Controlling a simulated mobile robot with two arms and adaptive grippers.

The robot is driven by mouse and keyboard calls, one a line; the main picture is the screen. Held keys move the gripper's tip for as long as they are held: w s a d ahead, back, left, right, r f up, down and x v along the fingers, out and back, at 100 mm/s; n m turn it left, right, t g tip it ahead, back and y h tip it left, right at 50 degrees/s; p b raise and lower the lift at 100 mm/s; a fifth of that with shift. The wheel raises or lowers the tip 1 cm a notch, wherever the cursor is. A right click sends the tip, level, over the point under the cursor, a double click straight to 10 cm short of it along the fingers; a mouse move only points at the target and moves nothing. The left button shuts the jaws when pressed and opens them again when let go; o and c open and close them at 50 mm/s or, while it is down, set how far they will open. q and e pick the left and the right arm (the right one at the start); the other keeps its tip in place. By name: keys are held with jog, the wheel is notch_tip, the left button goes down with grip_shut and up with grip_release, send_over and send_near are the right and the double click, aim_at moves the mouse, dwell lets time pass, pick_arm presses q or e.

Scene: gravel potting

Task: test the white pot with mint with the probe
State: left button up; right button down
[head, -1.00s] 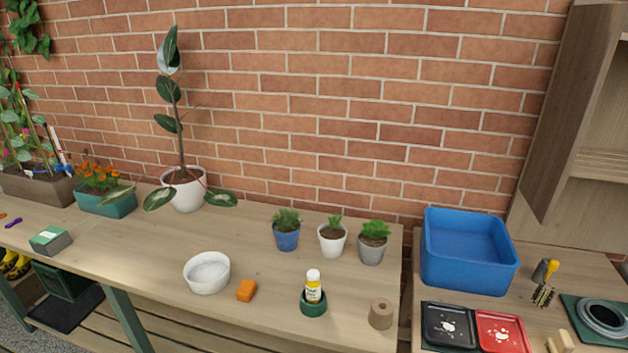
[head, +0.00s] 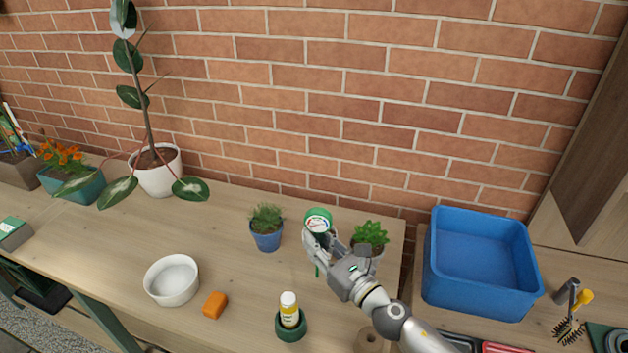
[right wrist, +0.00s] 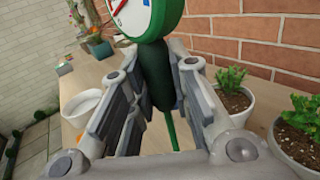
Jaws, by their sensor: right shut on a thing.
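My right gripper (head: 320,244) is shut on the probe, held upright above the table in front of the row of pots. The probe (head: 318,219) has a round green dial with a white face; in the right wrist view its dark handle (right wrist: 158,75) sits between the fingers and a thin green rod points down. The white pot (right wrist: 236,112) with its small green plant shows to the right of the probe in the right wrist view. In the head view it is mostly hidden behind my gripper and the dial. My left gripper is not in view.
A blue pot (head: 266,240) stands left of the probe, a leafy plant in a grey pot (head: 370,236) right of it. In front are a white bowl (head: 171,283), an orange block (head: 215,305) and a bottle (head: 289,308) in a green holder. A blue bin (head: 480,270) stands at right.

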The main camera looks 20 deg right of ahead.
jog(key=w+d+r+n+y, duration=0.25)
jog(key=w+r, duration=0.35)
jog(key=w, duration=0.5)
pick_arm(q)
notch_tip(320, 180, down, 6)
jog(key=b, duration=0.6)
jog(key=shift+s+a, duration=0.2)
pick_arm(e)
notch_tip(320, 180, down, 6)
jog(key=shift+w+d+f+g, duration=0.15)
jog(key=shift+w+d+g, duration=0.15)
jog(key=shift+w+d, duration=0.1)
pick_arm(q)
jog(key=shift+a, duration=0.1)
pick_arm(e)
jog(key=shift+m, duration=0.25)
pick_arm(q)
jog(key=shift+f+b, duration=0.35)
jog(key=shift+b, duration=0.1)
pick_arm(e)
jog(key=shift+s, duration=0.1)
pick_arm(q)
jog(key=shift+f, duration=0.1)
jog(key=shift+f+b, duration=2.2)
jog(key=shift+b, duration=0.1)
pick_arm(e)
jog(key=shift+f, duration=2.2)
